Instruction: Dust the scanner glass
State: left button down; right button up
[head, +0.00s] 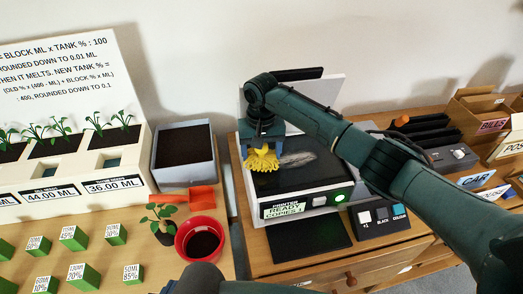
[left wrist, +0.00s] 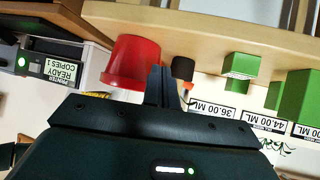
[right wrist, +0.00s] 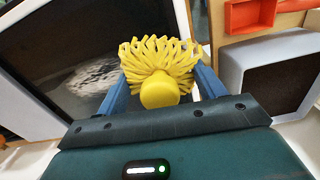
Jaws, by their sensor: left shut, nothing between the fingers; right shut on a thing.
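The scanner (head: 270,209) stands on the wooden desk with its pale lid (head: 325,92) raised. Its dark glass (head: 315,174) bears a whitish dust smear (head: 297,159), also visible in the right wrist view (right wrist: 92,77). My right gripper (head: 262,146) is shut on a yellow duster (head: 262,160), its strands fanned out between the fingers in the right wrist view (right wrist: 160,55). The duster is over the glass's left part, left of the smear; whether it touches is unclear. My left gripper (left wrist: 161,85) is shut and empty, near the red pot in the left wrist view.
A red pot (head: 200,240), a seedling (head: 160,222), green blocks (head: 73,238) and a grey soil tray (head: 184,152) stand left of the scanner. A button panel (head: 383,222) lies at its front right. Cardboard boxes (head: 482,110) stand far right.

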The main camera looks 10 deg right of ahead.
jog(key=shift+f, duration=0.55)
